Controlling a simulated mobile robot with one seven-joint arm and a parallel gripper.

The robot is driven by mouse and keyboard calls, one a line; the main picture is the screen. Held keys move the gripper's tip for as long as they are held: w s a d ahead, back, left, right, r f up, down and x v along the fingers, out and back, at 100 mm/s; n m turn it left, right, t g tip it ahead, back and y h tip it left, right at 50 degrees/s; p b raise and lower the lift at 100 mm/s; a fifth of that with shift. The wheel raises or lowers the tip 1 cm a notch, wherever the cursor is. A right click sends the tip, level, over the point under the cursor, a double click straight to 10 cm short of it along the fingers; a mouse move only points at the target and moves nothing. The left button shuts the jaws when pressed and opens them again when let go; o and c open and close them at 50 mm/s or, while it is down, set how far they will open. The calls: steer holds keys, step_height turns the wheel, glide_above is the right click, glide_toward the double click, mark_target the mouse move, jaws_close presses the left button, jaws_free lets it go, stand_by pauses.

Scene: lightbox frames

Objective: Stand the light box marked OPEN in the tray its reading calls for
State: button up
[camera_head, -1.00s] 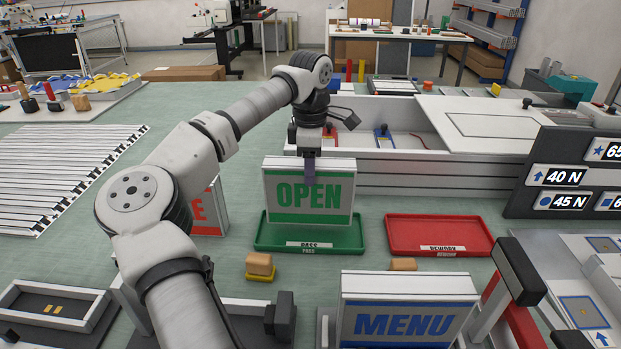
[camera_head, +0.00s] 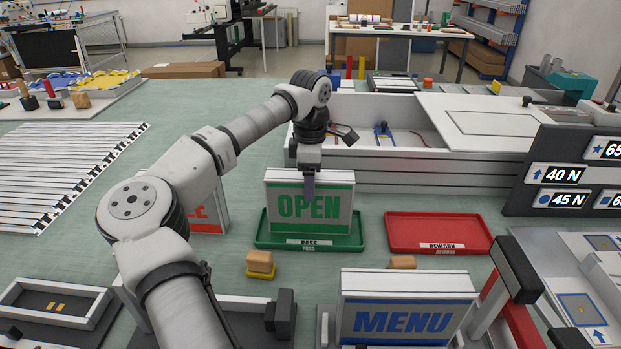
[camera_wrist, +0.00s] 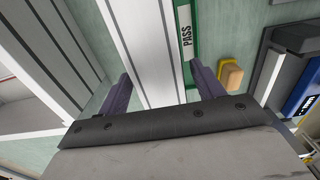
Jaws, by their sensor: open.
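The light box marked OPEN (camera_head: 309,222), with green letters in a pale frame, stands upright in the green PASS tray (camera_head: 357,238). Its base is within the tray rim. My gripper (camera_head: 309,186) is at the top of the box. In the wrist view its fingers (camera_wrist: 163,88) are apart, one on each side of the white top of the box (camera_wrist: 148,45), with a gap at the right finger. The tray's PASS label (camera_wrist: 186,32) shows beside the box. The red REWORK tray (camera_head: 440,216) is empty, to the right. I see no reading on the box.
A blue MENU box (camera_head: 400,322) stands in front. A red-lettered box (camera_head: 208,212) stands at the left, partly behind my arm. A dark board (camera_head: 570,180) with force values is at the right. Small wooden-topped blocks (camera_head: 260,262) lie before the trays.

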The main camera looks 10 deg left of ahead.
step_height(320, 180, up, 12)
steer(key=b, duration=0.1)
stand_by(0.5)
steer(key=shift+r, duration=0.1)
